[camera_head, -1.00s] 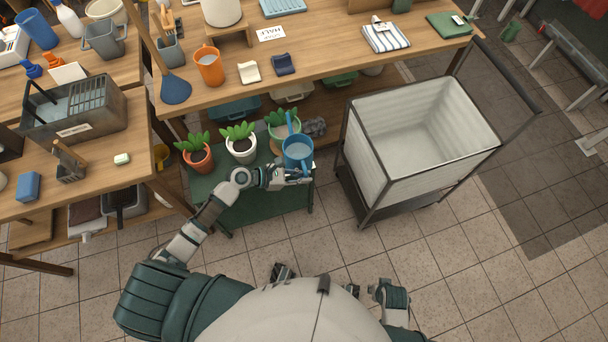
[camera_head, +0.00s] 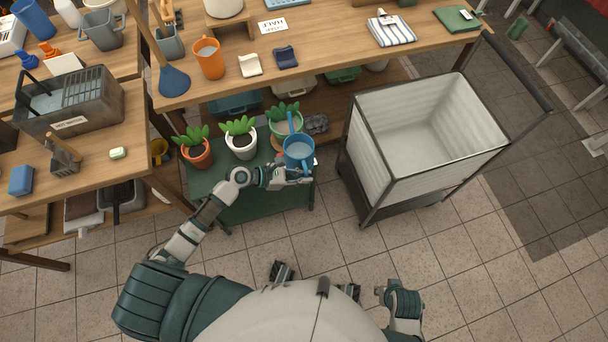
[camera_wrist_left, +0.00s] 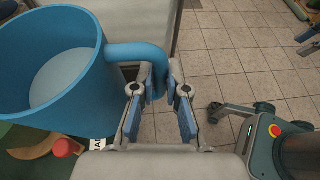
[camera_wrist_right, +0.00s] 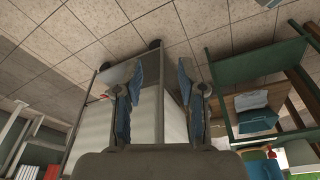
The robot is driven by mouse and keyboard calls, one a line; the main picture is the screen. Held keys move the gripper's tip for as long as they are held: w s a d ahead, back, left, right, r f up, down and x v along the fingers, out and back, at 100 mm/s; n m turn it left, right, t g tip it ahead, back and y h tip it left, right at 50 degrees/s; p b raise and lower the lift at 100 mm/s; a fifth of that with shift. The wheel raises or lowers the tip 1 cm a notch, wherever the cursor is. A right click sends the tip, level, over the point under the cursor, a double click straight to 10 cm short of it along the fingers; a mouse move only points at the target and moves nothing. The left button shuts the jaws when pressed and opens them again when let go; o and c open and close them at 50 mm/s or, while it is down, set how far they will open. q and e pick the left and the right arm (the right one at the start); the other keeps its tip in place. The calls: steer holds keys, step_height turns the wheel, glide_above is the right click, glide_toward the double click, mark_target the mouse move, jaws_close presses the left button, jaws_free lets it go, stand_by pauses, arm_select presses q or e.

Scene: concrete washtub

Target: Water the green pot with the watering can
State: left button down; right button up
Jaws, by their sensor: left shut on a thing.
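The blue watering can (camera_head: 298,151) is held over the right end of a low green stand; pale water shows inside. My left gripper (camera_wrist_left: 160,85) is shut on its looped handle (camera_wrist_left: 138,52), and the can's body (camera_wrist_left: 50,80) fills the left of the left wrist view. The can's spout points away from me, toward the pale green pot (camera_head: 274,127) with a leafy plant just behind it. The can partly hides this pot, and no stream of water can be made out. My right gripper (camera_wrist_right: 160,95) is open and empty, low near my body.
A terracotta pot (camera_head: 200,158) and a white pot (camera_head: 241,148) with plants stand left of the green pot on the green stand (camera_head: 245,205). A wooden table (camera_head: 340,50) lies behind. A large white tub cart (camera_head: 370,155) stands close on the right.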

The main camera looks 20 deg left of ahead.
arm_select(q)
steer(key=shift+w+d+r+p, duration=0.1)
steer(key=shift+r+p, duration=0.55)
steer(key=shift+r, duration=0.15)
steer(key=shift+r+n+p, duration=0.15)
steer(key=shift+n+p, duration=0.15)
arm_select(e)
steer(key=x, duration=0.5)
steer(key=shift+s+f, duration=0.25)
steer(key=shift+r, duration=0.1)
arm_select(q)
steer(key=shift+s+n+p, duration=0.35)
steer(key=shift+n+p, duration=0.05)
steer(key=shift+p, duration=0.55)
arm_select(e)
steer(key=shift+w+r, duration=0.25)
steer(key=shift+r, duration=0.95)
steer(key=shift+r, duration=0.1)
